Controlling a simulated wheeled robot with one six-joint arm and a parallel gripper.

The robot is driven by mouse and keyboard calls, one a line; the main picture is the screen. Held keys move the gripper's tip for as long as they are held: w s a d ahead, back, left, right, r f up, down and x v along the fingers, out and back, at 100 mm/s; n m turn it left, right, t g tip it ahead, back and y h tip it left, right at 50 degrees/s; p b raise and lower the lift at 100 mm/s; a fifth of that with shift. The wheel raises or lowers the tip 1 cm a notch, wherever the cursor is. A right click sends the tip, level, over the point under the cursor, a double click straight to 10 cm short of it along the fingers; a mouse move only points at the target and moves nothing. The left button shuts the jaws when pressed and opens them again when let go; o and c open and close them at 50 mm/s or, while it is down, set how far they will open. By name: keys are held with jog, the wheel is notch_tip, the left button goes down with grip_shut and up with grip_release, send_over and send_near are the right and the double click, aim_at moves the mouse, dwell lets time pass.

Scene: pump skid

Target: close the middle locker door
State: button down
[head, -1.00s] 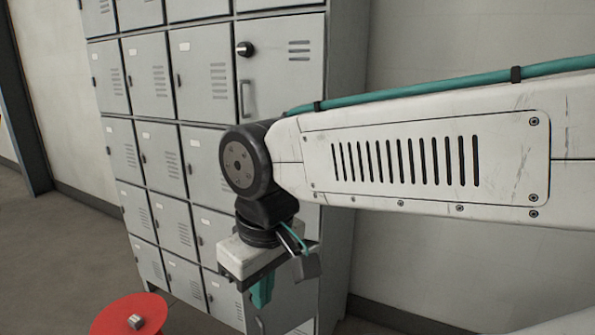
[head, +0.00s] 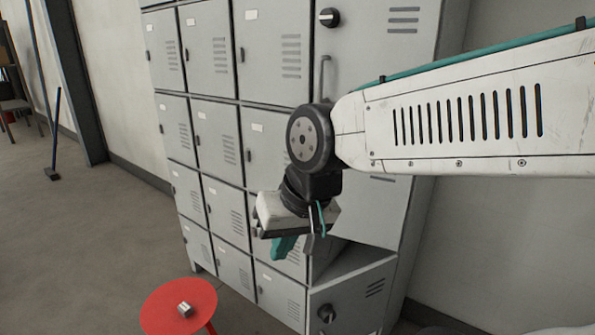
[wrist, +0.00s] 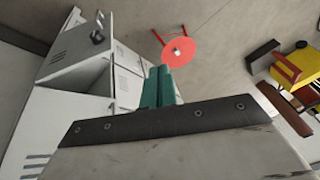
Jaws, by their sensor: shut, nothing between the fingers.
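A grey locker bank stands in the middle of the head view, with larger compartments in its right column. Below the tall upper door is a gap with a pale floor-like surface (head: 352,266), which appears to be the middle compartment standing open. The middle locker door itself is not clearly visible; my arm and gripper cover part of that area, and I cannot tell its angle. My gripper (head: 285,245) points down in front of the gap's left side. Its teal fingers are together and empty in the wrist view (wrist: 162,87). I cannot tell whether they touch anything.
The bottom door (head: 350,305), with a dark knob, is below the gap. A red round stool (head: 178,306) with a small metal part on top stands to the left. Open floor lies further left. Yellow and dark items (wrist: 295,68) lie at right in the wrist view.

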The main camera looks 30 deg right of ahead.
jog(key=w+f+m+t+h, duration=0.15)
jog(key=w+m+t, duration=0.9)
jog(key=w, duration=1.15)
jog(key=s+d+f+m+g+h, duration=0.25)
jog(key=d+m+g+h, duration=0.25)
jog(key=d+m+h, duration=0.9)
jog(key=w+d+m+h, duration=0.1)
jog(key=w+d+m, duration=0.2)
jog(key=w+d, duration=0.5)
jog(key=shift+d+f, duration=0.2)
jog(key=shift+d, duration=0.15)
jog(key=shift+h, duration=0.25)
